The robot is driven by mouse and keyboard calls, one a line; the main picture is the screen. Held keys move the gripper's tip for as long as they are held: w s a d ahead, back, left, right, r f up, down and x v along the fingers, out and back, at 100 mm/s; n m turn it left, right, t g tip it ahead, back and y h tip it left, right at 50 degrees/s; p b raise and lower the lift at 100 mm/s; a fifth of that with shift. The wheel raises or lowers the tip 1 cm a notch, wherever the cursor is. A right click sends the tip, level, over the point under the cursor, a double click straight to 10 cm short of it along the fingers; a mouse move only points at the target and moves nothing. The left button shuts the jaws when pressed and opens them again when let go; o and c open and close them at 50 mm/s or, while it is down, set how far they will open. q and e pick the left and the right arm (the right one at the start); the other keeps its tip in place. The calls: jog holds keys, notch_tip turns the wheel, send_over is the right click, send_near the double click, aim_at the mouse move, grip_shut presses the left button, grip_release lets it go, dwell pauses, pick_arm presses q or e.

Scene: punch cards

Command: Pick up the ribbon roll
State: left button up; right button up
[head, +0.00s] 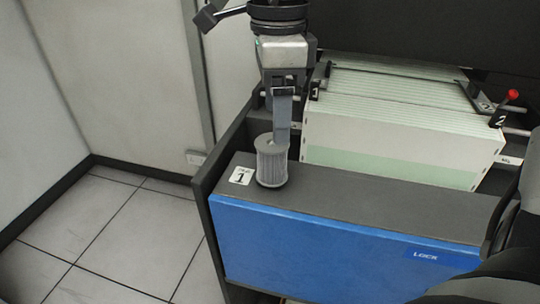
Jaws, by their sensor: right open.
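The ribbon roll (271,164) is a grey ribbed cylinder. It stands upright on the dark grey ledge behind the blue front panel, beside a white label marked 1. My right gripper (281,138) points down from above, with its grey finger reaching the top of the roll at its right side. The jaws are open, but the fingers overlap in this view and their gap is hidden. I cannot tell whether they touch the roll. My left gripper is out of view.
The white label (242,176) lies left of the roll. A stack of pale green-edged cards (400,125) fills the tray behind the ledge. A red-knobbed lever (511,96) stands at its right. The blue panel (330,250) drops to a tiled floor (120,235).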

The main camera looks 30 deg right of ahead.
aim_at(272, 143)
jog(key=f, duration=0.5)
jog(key=f+p, duration=0.1)
jog(key=f, duration=0.2)
jog(key=shift+w+a+f, duration=0.1)
jog(key=shift+a+f, duration=0.05)
jog(key=shift+a, duration=0.1)
jog(key=c, duration=1.1)
